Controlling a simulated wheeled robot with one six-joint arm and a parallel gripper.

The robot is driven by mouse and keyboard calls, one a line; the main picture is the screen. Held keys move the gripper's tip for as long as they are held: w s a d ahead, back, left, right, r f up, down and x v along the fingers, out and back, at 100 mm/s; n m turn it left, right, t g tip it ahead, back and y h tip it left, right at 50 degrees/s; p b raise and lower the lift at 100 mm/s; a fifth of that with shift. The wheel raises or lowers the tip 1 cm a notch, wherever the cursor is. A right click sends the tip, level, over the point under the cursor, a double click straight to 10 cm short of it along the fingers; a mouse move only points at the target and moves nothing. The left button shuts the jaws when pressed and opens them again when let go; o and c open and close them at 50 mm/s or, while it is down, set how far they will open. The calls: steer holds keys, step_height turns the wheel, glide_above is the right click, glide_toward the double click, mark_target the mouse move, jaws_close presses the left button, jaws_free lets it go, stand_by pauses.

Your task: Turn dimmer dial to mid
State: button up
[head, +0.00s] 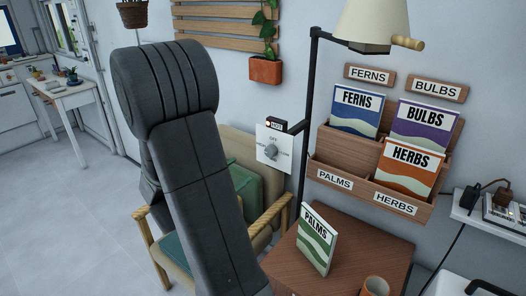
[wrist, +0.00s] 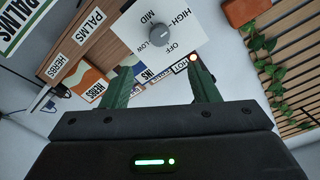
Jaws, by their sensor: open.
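The dimmer dial (head: 271,151) is a grey round knob on a white plate (head: 262,163) on the wall, left of the lamp pole. In the wrist view the dial (wrist: 160,36) shows beyond my fingertips, near the words HIGH, MID and OFF printed on the plate (wrist: 195,38). I cannot tell exactly which word its pointer faces. My gripper (wrist: 162,78) is open, with two green fingers apart and nothing between them. The fingers are apart from the dial in the picture. In the head view my dark arm stands left of the dial and my gripper is hidden.
A small HOT sign (head: 277,125) with a lit lamp sits right above the plate. A lamp (head: 372,25) on a black pole and a wooden seed-packet rack (head: 335,165) are to the right. A chair (head: 240,140) with green cushions stands below. A PALMS packet (head: 316,240) stands on a brown table (head: 350,262).

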mark_target(268, 152)
steer(key=p+x, duration=0.2)
steer(key=x, duration=1.1)
steer(key=shift+a, duration=0.1)
steer(key=c, duration=1)
